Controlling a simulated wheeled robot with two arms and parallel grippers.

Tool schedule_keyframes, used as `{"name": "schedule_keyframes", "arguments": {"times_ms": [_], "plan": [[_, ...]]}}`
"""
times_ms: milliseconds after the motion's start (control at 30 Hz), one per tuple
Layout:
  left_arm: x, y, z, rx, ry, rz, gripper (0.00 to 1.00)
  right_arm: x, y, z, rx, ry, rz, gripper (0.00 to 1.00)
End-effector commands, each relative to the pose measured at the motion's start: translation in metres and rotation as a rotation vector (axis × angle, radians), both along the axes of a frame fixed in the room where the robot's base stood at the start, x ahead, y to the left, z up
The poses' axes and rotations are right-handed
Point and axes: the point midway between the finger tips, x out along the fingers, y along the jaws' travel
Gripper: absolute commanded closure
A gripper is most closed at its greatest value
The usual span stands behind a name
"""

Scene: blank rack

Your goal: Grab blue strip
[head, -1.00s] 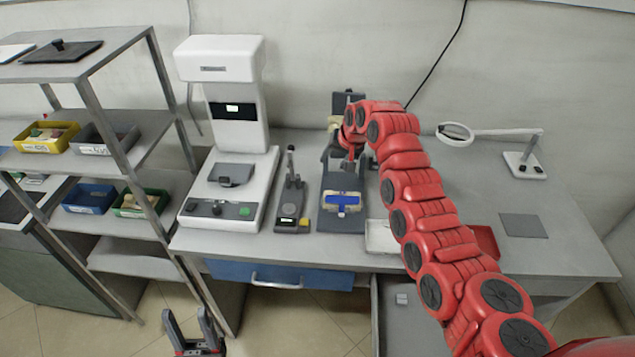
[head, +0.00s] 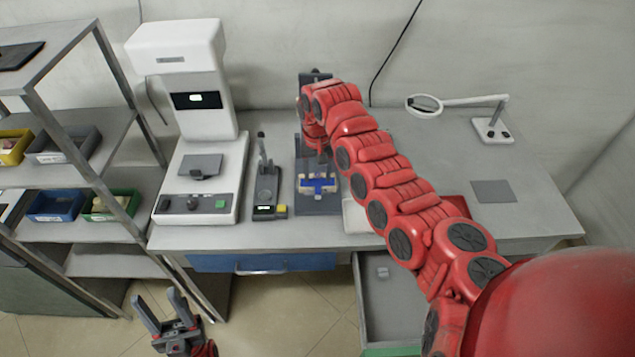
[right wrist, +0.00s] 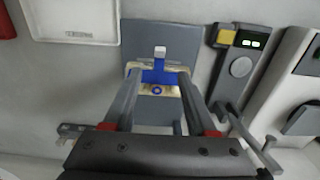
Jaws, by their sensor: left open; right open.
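A blue strip (head: 318,186) lies across a cream block on a dark grey fixture plate (head: 317,206) on the bench. It also shows in the right wrist view (right wrist: 157,76), with a round blue mark below its crossbar. My right gripper (right wrist: 159,72) is open and empty, its fingers reaching toward the block with the strip in the gap between them as seen from the wrist. I cannot tell whether they touch the block. In the head view the right arm mostly hides this gripper. My left gripper (head: 156,296) is open and empty, low in front of the bench.
A white machine (head: 198,185) and a small lever device (head: 267,190) stand left of the fixture. A white tray (right wrist: 75,20) is beside it. A magnifier lamp (head: 492,128) and grey pad (head: 493,191) are at right. A drawer (head: 393,325) stands open below.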

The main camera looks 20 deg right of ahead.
Motion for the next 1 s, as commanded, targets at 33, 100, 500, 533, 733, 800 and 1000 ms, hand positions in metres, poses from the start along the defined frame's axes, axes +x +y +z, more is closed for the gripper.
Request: {"name": "schedule_keyframes", "arguments": {"times_ms": [33, 100, 500, 533, 733, 800, 1000], "plan": [[0.0, 0.0, 0.005, 0.0, 0.0, 0.0, 0.5, -0.002, 0.0, -0.006, -0.001, 0.008, 0.001, 0.43], [0.0, 0.0, 0.006, 0.0, 0.0, 0.0, 0.5, -0.001, 0.0, -0.013, -0.001, 0.004, 0.001, 0.43], [0.0, 0.0, 0.03, 0.0, 0.0, 0.0, 0.5, -0.011, 0.002, -0.049, 0.0, 0.004, 0.002, 0.43], [0.0, 0.0, 0.028, 0.0, 0.0, 0.0, 0.5, -0.01, 0.003, -0.056, 0.0, 0.003, 0.004, 0.43], [0.0, 0.0, 0.029, 0.0, 0.0, 0.0, 0.5, -0.009, 0.002, -0.072, 0.001, 0.0, 0.002, 0.43], [0.0, 0.0, 0.028, 0.0, 0.0, 0.0, 0.5, -0.009, 0.002, -0.071, 0.001, -0.001, 0.002, 0.43], [0.0, 0.0, 0.028, 0.0, 0.0, 0.0, 0.5, -0.009, 0.002, -0.071, 0.001, 0.0, 0.001, 0.7]]}}
